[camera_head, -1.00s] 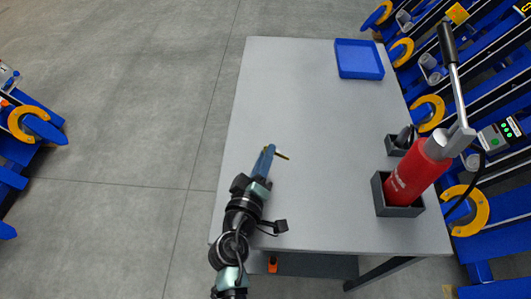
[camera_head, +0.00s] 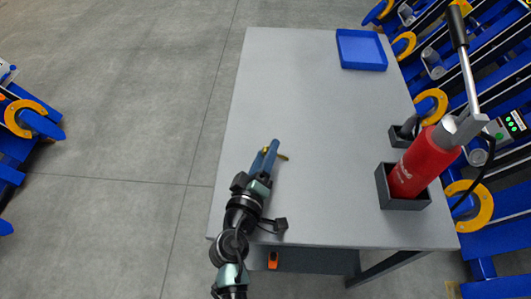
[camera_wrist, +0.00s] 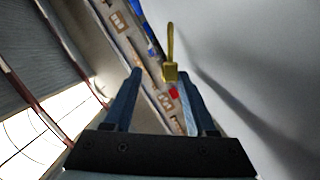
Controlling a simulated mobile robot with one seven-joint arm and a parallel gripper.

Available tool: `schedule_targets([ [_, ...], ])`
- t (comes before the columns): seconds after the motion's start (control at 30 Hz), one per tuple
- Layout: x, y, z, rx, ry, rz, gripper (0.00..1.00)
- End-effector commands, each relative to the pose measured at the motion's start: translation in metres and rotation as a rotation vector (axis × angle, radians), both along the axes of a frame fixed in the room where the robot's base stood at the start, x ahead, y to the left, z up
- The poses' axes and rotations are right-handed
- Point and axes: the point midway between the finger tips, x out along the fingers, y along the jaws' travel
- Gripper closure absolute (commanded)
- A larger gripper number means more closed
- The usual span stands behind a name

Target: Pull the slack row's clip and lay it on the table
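The clip (camera_head: 280,155) is a small gold-coloured piece at my fingertips in the head view. In the wrist view the clip (camera_wrist: 170,55) shows as a gold loop with a blocky end, just beyond and between the fingertips. My gripper (camera_head: 267,148) has its two blue fingers spread apart, over the left front part of the grey table (camera_head: 310,100). The fingers (camera_wrist: 160,74) also stand apart in the wrist view, with no firm grip on the clip visible. I cannot tell whether the clip rests fully on the tabletop.
A red pump (camera_head: 422,162) with a long lever stands in a dark holder (camera_head: 404,203) at the table's right. A smaller dark holder (camera_head: 398,140) is behind it. A blue tray (camera_head: 362,66) lies at the far right corner. The table's middle is clear. Blue racks line the right.

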Motion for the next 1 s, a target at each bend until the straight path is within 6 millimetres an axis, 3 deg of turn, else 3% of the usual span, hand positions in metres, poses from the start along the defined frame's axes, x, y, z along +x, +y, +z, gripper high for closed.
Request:
schedule_targets([
  [0.23,-0.012,0.003,0.001,0.0,0.002,0.001,0.44],
  [0.7,-0.101,0.022,0.013,0.001,0.002,0.001,0.44],
  [1.0,-0.125,0.028,0.018,0.0,0.001,0.001,0.44],
])
